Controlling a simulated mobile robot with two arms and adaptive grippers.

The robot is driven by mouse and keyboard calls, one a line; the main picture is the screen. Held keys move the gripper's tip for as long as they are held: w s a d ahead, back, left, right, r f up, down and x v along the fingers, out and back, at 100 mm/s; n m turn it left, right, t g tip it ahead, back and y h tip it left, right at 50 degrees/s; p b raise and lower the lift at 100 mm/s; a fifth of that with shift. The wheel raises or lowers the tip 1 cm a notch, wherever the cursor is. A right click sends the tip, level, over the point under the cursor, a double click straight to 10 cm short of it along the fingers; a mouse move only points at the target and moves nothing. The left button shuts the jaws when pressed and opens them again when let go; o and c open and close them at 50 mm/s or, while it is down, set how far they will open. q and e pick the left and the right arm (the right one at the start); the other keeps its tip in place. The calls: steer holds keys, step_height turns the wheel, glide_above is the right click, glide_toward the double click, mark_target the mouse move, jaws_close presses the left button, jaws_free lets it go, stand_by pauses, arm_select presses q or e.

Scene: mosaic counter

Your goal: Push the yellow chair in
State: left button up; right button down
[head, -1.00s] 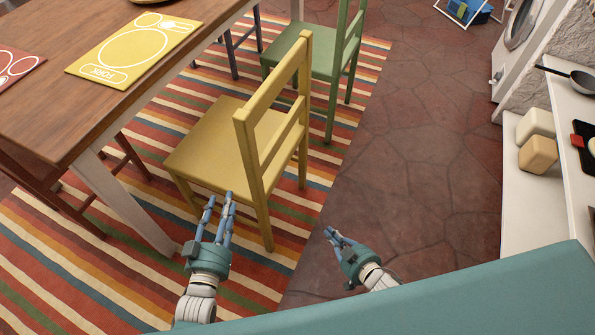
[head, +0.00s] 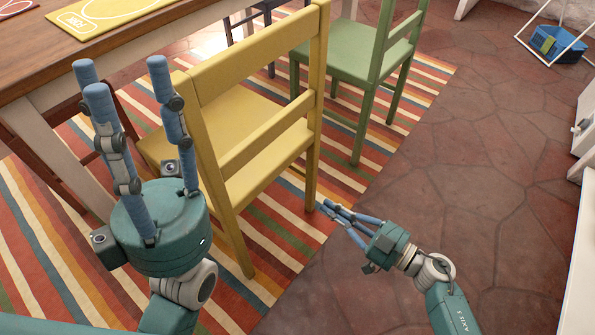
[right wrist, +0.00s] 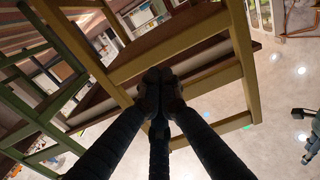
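The yellow chair (head: 252,145) stands upright on the striped rug beside the wooden table (head: 45,62), its backrest towards me. It also shows in the right wrist view (right wrist: 243,62). My left gripper (head: 121,78) is open and empty, fingers pointing up, in front of the chair's left side. It hides part of the seat and table edge; I cannot tell whether it touches the chair. My right gripper (head: 325,208) is low, right of the chair's near legs, with its fingertips drawn together and nothing visible between them. The fingers also meet in the right wrist view (right wrist: 160,88).
A green chair (head: 350,66) stands behind and right of the yellow one. A yellow placemat (head: 95,12) lies on the table. The striped rug (head: 270,225) lies under the chairs. Stone floor (head: 470,190) is clear on the right. A blue caddy (head: 562,45) sits far right.

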steer(key=b, duration=0.3)
glide_toward(279, 175)
steer(key=x, duration=0.3)
steer(key=p+x, duration=0.1)
steer(key=x, duration=0.1)
steer(key=shift+a+r, duration=0.2)
steer(key=shift+r, duration=0.05)
steer(key=shift+w+a+f, duration=0.1)
steer(key=shift+w+a, duration=0.25)
steer(key=shift+a, duration=0.1)
steer(key=shift+w+a, duration=0.15)
